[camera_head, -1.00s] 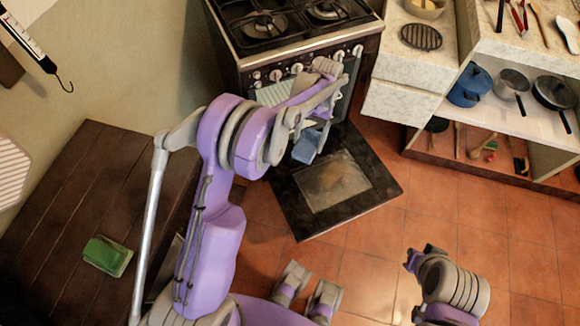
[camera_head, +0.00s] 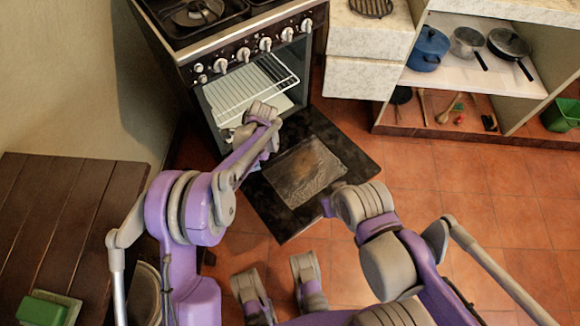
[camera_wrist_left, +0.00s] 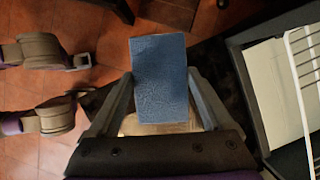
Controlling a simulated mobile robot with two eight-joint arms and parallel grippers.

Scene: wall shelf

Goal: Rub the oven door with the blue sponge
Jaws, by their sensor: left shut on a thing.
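The oven door (camera_head: 350,157) is folded down open in front of the oven, black with a smeared brownish window (camera_head: 305,172). My left gripper (camera_head: 264,112) is over the left part of the door, near the oven opening. In the left wrist view it is shut on the blue sponge (camera_wrist_left: 160,75), which sticks out between its fingers. In the head view the sponge is mostly hidden by the hand. I cannot tell whether it touches the door. My right gripper (camera_head: 328,207) is near the door's right front edge; its fingers are not clear.
The oven (camera_head: 240,50) stands open behind the door, with a wire rack (camera_head: 255,85) inside. A wooden table (camera_head: 60,215) is at the left, with a green block (camera_head: 42,311) on it. Shelves with a blue pot (camera_head: 428,48) are at the right. Tiled floor (camera_head: 460,190) is free at right.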

